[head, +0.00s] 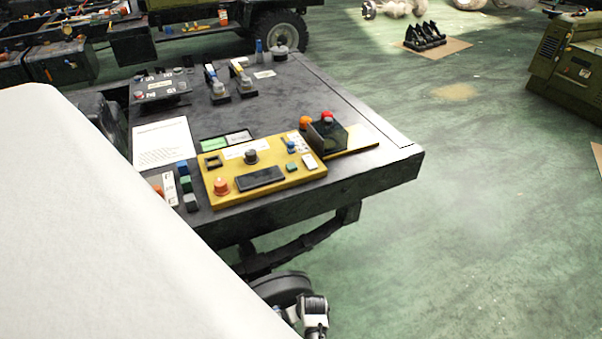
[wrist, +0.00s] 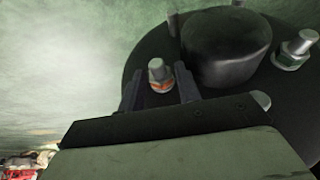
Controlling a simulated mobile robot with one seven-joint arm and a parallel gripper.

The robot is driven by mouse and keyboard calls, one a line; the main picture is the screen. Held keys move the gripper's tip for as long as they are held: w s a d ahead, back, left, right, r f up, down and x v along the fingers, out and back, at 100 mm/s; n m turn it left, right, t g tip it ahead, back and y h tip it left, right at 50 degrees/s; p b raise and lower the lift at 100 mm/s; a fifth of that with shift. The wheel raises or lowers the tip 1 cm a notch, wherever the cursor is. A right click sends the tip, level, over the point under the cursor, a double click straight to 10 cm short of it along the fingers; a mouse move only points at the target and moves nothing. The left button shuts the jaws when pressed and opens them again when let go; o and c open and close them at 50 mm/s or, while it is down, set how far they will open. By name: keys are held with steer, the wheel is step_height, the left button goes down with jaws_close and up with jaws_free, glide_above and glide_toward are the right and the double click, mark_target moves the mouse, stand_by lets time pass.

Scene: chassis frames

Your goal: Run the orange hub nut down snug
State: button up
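In the wrist view a dark round hub (wrist: 130,92) with a raised dark centre cap (wrist: 225,50) fills the upper right. The orange hub nut (wrist: 161,87) shows as an orange band around a grey metal stud on the hub's left side. My gripper (wrist: 160,88) is open, with one dark finger on each side of the nut. A gap shows on the left; contact on the right cannot be told. The finger mount hides the lower hub. In the head view the hub (head: 283,286) is partly seen below the bench, with part of my arm in front.
Another stud with a green nut (wrist: 290,60) stands at the hub's right. In the head view a dark bench (head: 395,168) above the hub carries a yellow control box (head: 240,195). Green floor (head: 480,240) to the right is open.

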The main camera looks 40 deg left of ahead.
steer(key=c, duration=0.7)
steer(key=shift+w+d+f+m+g+y+b, duration=0.25)
steer(key=shift+m+g+y+b, duration=0.5)
steer(key=shift+g+y+b, duration=1.25)
steer(key=shift+w+f+m+g+y+b, duration=0.4)
steer(key=shift+m+g+y+b, duration=0.35)
steer(key=shift+g+b, duration=2.35)
steer(key=shift+w+d+f+m+g+y+b, duration=0.15)
steer(key=shift+f+m+g+y+b, duration=0.4)
steer(key=shift+g+y+b, duration=1.85)
steer(key=shift+r+m+h+b, duration=0.2)
steer(key=shift+m+h+b, duration=0.05)
steer(key=shift+h+b, duration=0.55)
steer(key=o, duration=0.7)
